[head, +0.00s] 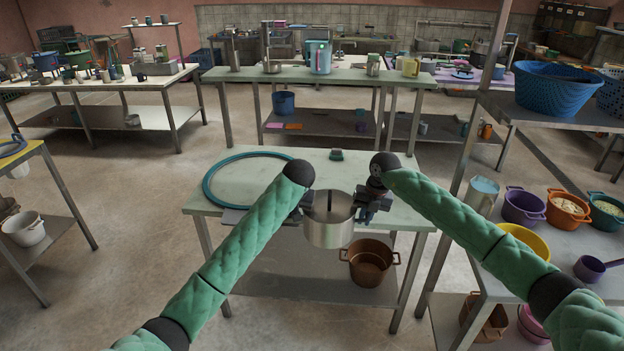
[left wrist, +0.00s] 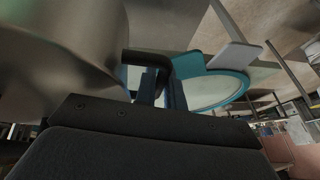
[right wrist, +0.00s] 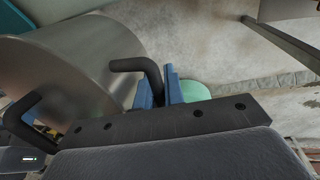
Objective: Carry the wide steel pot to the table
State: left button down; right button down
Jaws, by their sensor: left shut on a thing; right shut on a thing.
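The wide steel pot (head: 329,229) hangs upright between my two grippers, at the front edge of the pale green table (head: 240,213). My left gripper (head: 303,207) is shut on the pot's left handle. In the left wrist view the blue fingers (left wrist: 158,88) close around a black handle (left wrist: 147,62) beside the steel wall. My right gripper (head: 367,208) is shut on the right handle, and the right wrist view shows its fingers (right wrist: 158,92) at the black handle (right wrist: 138,66). I cannot tell whether the pot's base touches the table.
A teal ring (head: 212,181) and a small green brush (head: 336,155) lie on the table. A brown pot (head: 369,264) stands on the lower shelf. A shelf with colored pots and a purple pot (head: 524,206) stands on the right. The tabletop's middle is largely clear.

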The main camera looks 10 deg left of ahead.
aim_at(333, 185)
jog(key=i, duration=1)
